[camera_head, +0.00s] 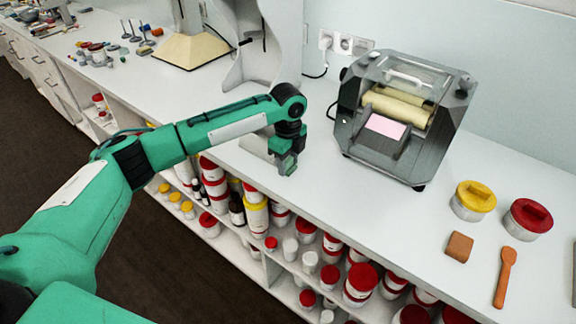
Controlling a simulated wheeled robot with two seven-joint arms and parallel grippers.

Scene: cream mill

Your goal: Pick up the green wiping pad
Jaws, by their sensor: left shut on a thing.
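My left arm reaches in from the left over the white counter. Its left gripper (287,160) points down at the counter's front part, left of the grey mill. It is shut on a small dark green piece, which I take to be the green wiping pad (287,167). The fingers hide most of it, and I cannot tell whether it touches the counter. The mill (405,118) has pale rollers under a clear cover and a pink patch at its front. My right gripper is not in view.
On the counter (335,215) at right are a yellow-lidded jar (472,201), a red-lidded jar (527,219), a brown block (459,247) and an orange spatula (505,277). A white stand (262,45) rises behind my gripper. Shelves below hold many containers.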

